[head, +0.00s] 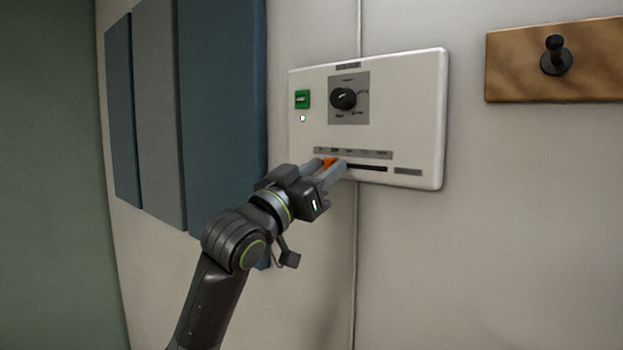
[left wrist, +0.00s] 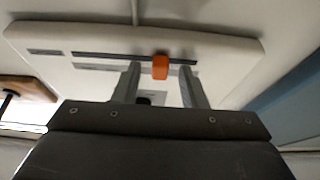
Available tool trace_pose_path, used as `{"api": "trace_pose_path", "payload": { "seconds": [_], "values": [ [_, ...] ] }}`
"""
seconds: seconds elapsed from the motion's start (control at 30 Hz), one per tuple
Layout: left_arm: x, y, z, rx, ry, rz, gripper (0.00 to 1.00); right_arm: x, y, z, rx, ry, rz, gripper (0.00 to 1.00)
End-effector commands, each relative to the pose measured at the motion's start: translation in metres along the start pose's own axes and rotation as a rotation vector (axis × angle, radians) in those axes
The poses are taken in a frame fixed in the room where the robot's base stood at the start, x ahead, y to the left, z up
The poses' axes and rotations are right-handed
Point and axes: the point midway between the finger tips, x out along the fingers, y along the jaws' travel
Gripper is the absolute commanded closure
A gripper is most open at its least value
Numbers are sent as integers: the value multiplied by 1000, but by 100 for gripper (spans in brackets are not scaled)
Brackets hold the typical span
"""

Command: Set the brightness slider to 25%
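The white control panel (head: 420,110) is on the wall. Its brightness slider has an orange knob (head: 329,161) on a dark horizontal track (head: 368,167), with a label strip (head: 375,154) above it too small to read. The knob sits in the left part of the track. My left gripper (head: 335,166) is open at the panel, its fingers on either side of the knob. In the left wrist view, which shows the panel upside down, the orange knob (left wrist: 160,67) stands between the fingertips with a gap on each side. My right gripper is not in view.
The panel also carries a rotary dial (head: 343,98) and a green switch (head: 302,99) above the slider. Blue and grey wall panels (head: 220,120) are at the left. A wooden board with a black peg (head: 556,55) is at the right.

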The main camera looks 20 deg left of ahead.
Motion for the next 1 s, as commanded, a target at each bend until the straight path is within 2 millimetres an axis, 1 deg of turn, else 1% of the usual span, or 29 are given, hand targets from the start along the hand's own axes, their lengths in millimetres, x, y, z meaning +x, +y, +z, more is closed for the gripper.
{"api": "trace_pose_path", "payload": {
  "seconds": [0.07,0.17,0.4,0.6,0.8,1.0],
  "values": [
    [-5,-1,1,2,0,-1,62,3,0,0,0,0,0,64],
    [-17,-1,2,4,2,-1,62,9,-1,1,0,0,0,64],
    [-63,0,4,8,0,-1,62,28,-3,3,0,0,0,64],
    [-94,-1,3,8,0,-1,62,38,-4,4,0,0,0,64],
    [-119,0,3,8,-1,-1,62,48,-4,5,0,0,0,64],
    [-140,-2,3,7,-1,-3,62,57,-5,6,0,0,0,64]
  ]
}}
